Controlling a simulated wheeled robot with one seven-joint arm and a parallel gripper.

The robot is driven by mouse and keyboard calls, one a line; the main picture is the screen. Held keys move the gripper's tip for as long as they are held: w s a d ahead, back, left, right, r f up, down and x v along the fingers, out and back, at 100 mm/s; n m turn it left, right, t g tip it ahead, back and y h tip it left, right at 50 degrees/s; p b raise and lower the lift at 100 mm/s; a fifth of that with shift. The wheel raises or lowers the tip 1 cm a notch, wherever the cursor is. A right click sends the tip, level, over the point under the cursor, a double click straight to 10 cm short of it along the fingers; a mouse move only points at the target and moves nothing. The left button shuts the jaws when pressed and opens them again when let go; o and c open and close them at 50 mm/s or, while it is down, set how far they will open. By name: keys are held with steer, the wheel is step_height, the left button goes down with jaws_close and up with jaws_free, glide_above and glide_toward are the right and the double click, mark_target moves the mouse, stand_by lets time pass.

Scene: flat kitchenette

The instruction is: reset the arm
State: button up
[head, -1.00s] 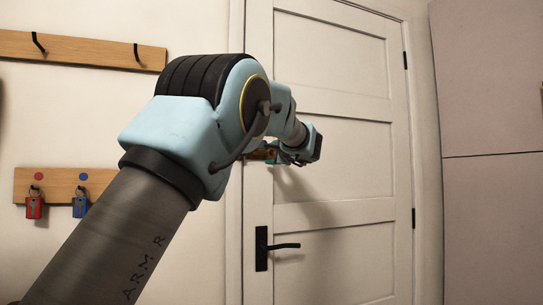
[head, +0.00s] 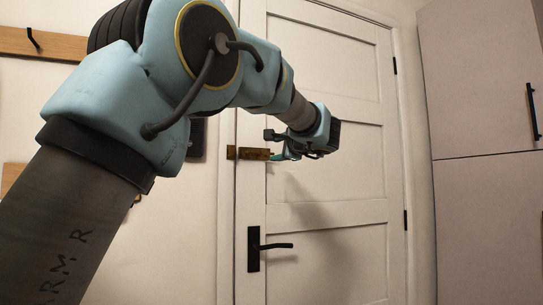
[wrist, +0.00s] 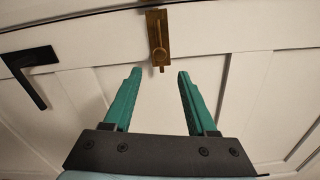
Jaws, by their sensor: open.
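My gripper (head: 284,152) is at the end of my outstretched arm, in front of the white door (head: 330,90). In the wrist view its two green fingers (wrist: 159,72) are apart with nothing between them. A brass bolt latch (head: 248,153) sits across the door's left edge, just left of the gripper in the head view. In the wrist view the latch (wrist: 155,35) lies just beyond the fingertips, in line with the gap; I cannot tell how far off. My arm covers the upper left of the head view.
A black lever handle (head: 254,249) is on the door below the latch. A tall pale cabinet (head: 480,90) with a black handle (head: 533,110) stands at the right. A wooden hook rail (head: 38,44) is on the left wall, partly behind my arm. A dark wall box (head: 197,140) is beside the door frame.

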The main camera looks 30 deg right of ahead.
steer(key=w+a+f+n+g+y+p, duration=0.1)
steer(key=w+a+f+n+g, duration=0.15)
steer(key=a+f, duration=0.6)
steer(key=w+a+f+n+g+y+p, duration=0.2)
steer(key=a+f+g, duration=0.1)
steer(key=a+f, duration=0.5)
steer(key=w+a+f+n+g+y+p, duration=0.1)
steer(key=w+a+f+n+g, duration=0.15)
steer(key=a+f, duration=0.55)
steer(key=s+a+f+n+g+h+p, duration=0.1)
steer(key=s+a+f+n+g, duration=0.3)
steer(key=s+a, duration=0.6)
steer(key=s+a+f+n+g+h+p, duration=0.1)
steer(key=s+a+f+n+g+p, duration=0.2)
steer(key=s+a+f+n, duration=0.6)
steer(key=s+a+g, duration=0.1)
steer(key=s+a, duration=0.1)
steer(key=a, duration=0.1)
steer(key=shift+s+f+p, duration=0.2)
steer(key=shift+f+p, duration=0.1)
steer(key=shift+f, duration=0.1)
